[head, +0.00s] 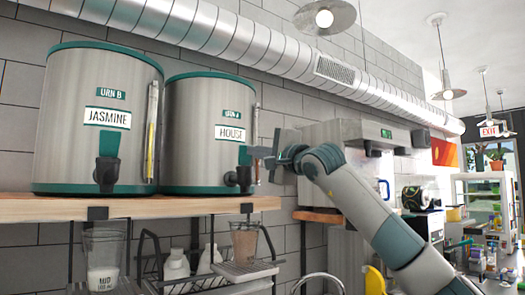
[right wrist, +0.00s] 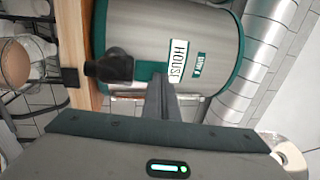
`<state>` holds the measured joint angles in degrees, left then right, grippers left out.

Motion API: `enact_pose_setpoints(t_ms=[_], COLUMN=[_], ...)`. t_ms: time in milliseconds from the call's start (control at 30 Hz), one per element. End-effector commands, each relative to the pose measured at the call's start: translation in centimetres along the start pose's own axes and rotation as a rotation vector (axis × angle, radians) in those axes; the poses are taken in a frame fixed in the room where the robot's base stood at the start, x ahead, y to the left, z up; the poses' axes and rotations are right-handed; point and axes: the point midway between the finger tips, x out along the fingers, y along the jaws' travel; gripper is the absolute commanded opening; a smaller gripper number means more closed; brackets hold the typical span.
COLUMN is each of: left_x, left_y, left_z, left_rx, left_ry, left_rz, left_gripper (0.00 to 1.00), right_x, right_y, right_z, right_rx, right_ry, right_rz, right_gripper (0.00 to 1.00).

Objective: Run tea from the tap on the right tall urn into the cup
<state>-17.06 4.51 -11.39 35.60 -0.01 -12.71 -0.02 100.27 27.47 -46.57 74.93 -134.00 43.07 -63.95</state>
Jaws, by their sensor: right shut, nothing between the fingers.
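The right tall urn (head: 203,140), steel with teal rims and a HOUSE label, stands on the wooden shelf. Its black tap (head: 238,178) is low on its front; the tap (right wrist: 108,68) also shows in the right wrist view. A clear cup (head: 244,243) with brownish contents stands below the tap on a wire rack; its round top (right wrist: 16,62) shows at the left of the right wrist view. My right gripper (head: 262,160) is shut and empty, just above and right of the tap. Its fingers (right wrist: 160,98) point at the urn; I cannot tell whether they touch it. My left gripper is out of view.
A JASMINE urn (head: 92,150) stands to the left, with a cup marked MID (head: 102,262) of pale liquid below it. The wooden shelf edge (head: 150,208) runs under both urns. White bottles (head: 176,265) sit in the rack. A steel machine (head: 330,135) stands behind my right arm.

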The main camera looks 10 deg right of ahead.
Motion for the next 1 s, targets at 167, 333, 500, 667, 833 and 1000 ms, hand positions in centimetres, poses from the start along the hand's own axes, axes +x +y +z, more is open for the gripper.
enact_pose_setpoints(t_ms=[167, 333, 500, 667, 833, 1000], left_x=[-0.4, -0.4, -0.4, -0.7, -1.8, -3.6], left_y=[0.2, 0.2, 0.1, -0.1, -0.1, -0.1], left_z=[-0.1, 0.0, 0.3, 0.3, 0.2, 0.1], left_rx=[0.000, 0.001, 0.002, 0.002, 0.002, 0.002], left_ry=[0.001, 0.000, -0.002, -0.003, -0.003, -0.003], left_rz=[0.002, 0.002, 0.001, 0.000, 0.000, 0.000], left_gripper=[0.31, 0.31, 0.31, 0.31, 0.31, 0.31], right_x=[0.5, 0.5, 0.5, 0.6, 0.8, 1.2], right_y=[-0.1, -0.1, -0.1, -0.3, -0.8, -1.4], right_z=[0.2, 0.2, 0.2, 0.2, 0.2, 0.2], right_rx=[-0.001, -0.001, -0.001, -0.001, -0.001, -0.002], right_ry=[0.005, 0.006, 0.006, 0.006, 0.006, 0.006], right_rz=[0.000, 0.000, 0.000, 0.008, 0.044, 0.119], right_gripper=[0.00, 0.00, 0.00, 0.00, 0.00, 0.00])
